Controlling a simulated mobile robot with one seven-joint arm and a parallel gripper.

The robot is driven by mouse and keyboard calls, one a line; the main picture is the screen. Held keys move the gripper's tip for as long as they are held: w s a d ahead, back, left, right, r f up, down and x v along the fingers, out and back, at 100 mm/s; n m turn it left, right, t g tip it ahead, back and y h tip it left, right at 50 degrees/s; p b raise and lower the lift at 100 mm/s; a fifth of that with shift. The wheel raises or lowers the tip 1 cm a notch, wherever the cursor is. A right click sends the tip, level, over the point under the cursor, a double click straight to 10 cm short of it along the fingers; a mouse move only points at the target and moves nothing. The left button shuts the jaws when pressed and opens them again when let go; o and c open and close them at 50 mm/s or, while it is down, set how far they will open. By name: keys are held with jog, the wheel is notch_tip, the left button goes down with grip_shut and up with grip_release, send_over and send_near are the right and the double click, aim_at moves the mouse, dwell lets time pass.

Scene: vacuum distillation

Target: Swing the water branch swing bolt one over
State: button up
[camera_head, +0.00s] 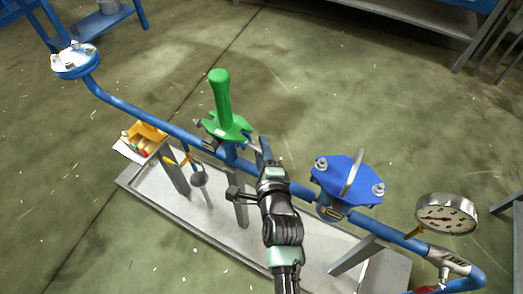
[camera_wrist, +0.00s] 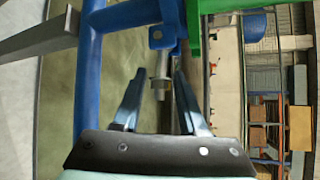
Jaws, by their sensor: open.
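A green fitting with an upright handle (camera_head: 221,95) sits on the blue pipe in the head view. A metal swing bolt with a nut (camera_wrist: 160,82) shows in the wrist view, hanging from a blue lug (camera_wrist: 162,38) beside a green part (camera_wrist: 195,18). My gripper (camera_wrist: 160,74) is open, with one finger on each side of the bolt's nut end; I cannot tell whether either touches it. In the head view my gripper (camera_head: 263,148) is at the right side of the green fitting. No label tells which swing bolt this is.
A blue flanged cover with a metal handle (camera_head: 352,175) and a pressure gauge (camera_head: 446,214) are on the pipe to the right. A yellow box (camera_head: 146,134) is at the left. A grey tray (camera_head: 183,208) lies below the pipe. Open floor surrounds it.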

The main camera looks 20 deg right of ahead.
aim_at(258, 148)
grip_shut()
jog(key=shift+r+p, duration=0.15)
jog(key=shift+p, duration=0.25)
jog(key=shift+r+p, duration=0.3)
jog(key=shift+p, duration=0.75)
jog(key=r+n+g+p, duration=0.1)
jog(key=p, duration=0.4)
jog(key=n+g+p, duration=0.1)
jog(key=p, duration=0.3)
jog(key=shift+w+a+r+h+p, duration=0.1)
jog(key=shift+w+r+h+p, duration=0.05)
jog(key=shift+h+p, duration=0.15)
jog(key=shift+w+a+n+g+h+p, duration=0.15)
jog(key=shift+n+g+h+p, duration=0.15)
jog(key=shift+n+g+p, duration=0.35)
jog(key=shift+w+a+r+n+g+h+b, duration=0.15)
jog(key=shift+r+n+g+h+b, duration=0.3)
jog(key=shift+g, duration=0.4)
